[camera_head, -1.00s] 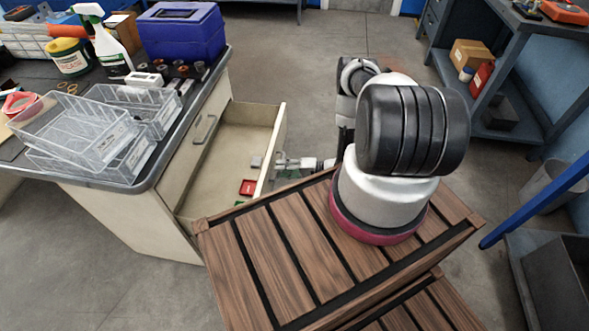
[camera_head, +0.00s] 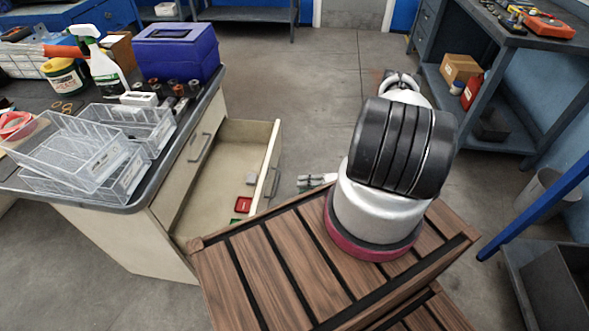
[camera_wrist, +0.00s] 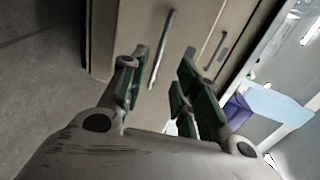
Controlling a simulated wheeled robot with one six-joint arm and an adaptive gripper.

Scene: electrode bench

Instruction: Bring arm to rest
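In the head view my gripper (camera_head: 316,182) shows only in part, low to the right of the open drawer (camera_head: 262,133). The rest of it is hidden behind my arm. In the wrist view my gripper (camera_wrist: 160,92) has its two green-padded fingers spread apart, with nothing between them. Beyond the fingers is the beige front of the bench cabinet (camera_wrist: 195,40) with its handles. The gripper is apart from the drawer.
The drawer holds a red piece (camera_head: 243,205), a green piece and a small grey one. A grey shelf unit (camera_head: 500,60) stands at right. Floor between is clear.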

